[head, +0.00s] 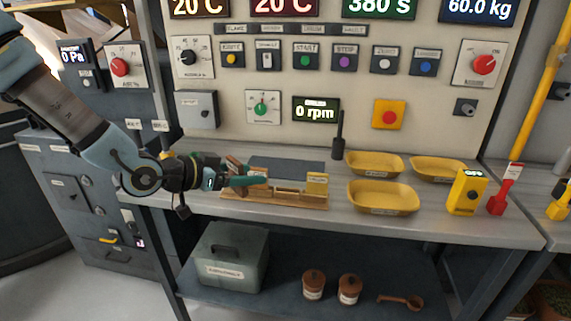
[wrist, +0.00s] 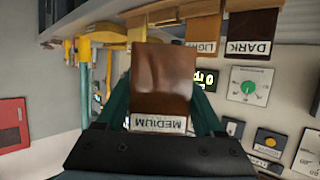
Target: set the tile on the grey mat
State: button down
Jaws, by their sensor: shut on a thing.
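My gripper (head: 248,181) is over the left end of a wooden rack (head: 275,201) on the bench. In the wrist view, its two teal fingers are shut on a brown tile (wrist: 163,80) labelled MEDIUM, one finger at each side. In the head view the fingers largely hide this tile. The grey mat (head: 287,168) lies flat on the bench just behind the rack, with nothing seen on it. Other tiles labelled LIGHT (wrist: 203,28) and DARK (wrist: 250,32) show beyond the held tile in the wrist view.
Several yellow trays (head: 383,198) stand right of the rack. A control panel (head: 330,75) rises behind the bench.

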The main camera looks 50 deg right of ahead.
aim_at(276, 167)
jog(key=i+l, duration=0.15)
jog(key=l, duration=0.25)
jog(key=i+l, duration=0.15)
jog(key=l, duration=0.25)
jog(key=i+l, duration=0.15)
jog(key=l, duration=0.25)
